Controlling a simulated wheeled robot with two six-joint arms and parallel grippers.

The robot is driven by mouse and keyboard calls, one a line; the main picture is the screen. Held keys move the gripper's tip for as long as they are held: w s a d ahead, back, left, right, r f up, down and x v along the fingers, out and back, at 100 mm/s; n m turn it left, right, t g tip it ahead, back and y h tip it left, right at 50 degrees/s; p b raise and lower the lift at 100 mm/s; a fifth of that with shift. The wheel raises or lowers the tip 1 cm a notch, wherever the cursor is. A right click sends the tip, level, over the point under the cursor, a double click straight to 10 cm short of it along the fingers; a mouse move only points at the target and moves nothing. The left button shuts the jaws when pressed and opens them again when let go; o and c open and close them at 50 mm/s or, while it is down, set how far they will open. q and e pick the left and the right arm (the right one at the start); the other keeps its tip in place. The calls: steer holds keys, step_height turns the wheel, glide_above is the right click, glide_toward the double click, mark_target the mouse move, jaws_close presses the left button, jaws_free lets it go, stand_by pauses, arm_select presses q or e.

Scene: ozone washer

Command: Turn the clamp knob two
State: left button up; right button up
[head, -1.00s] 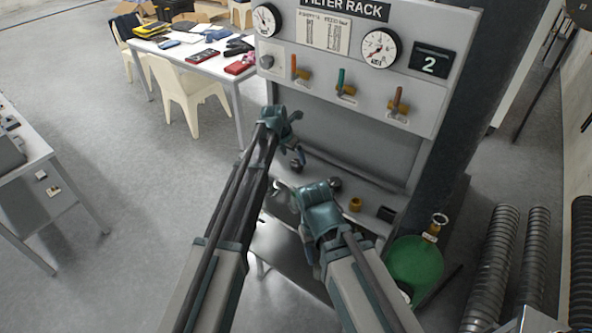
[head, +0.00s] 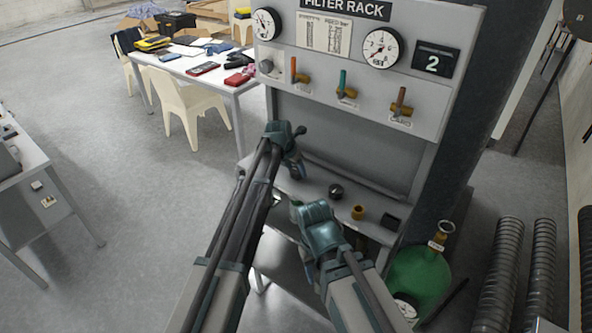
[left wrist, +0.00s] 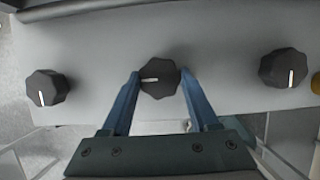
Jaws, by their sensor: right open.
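A grey shelf under the filter rack carries a row of black knobs with white marks. The middle knob (left wrist: 160,77) has its mark pointing left in the left wrist view. My left gripper (left wrist: 160,75) has a blue finger on each side of that knob, close against it, and appears shut on it. In the head view my left gripper (head: 296,172) is over the shelf and hides the knob. The left knob (left wrist: 46,88) and the right knob (left wrist: 284,68) have marks pointing down. My right gripper (head: 293,204) is open and empty in front of the shelf.
The filter rack panel (head: 350,65) has gauges, coloured levers and a display reading 2. A brass fitting (head: 358,212) and a dark block (head: 390,222) are right of the knobs. A green cylinder (head: 418,275) stands at the right. Grey floor is open at left.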

arm_select(q)
steer(key=c, duration=0.5)
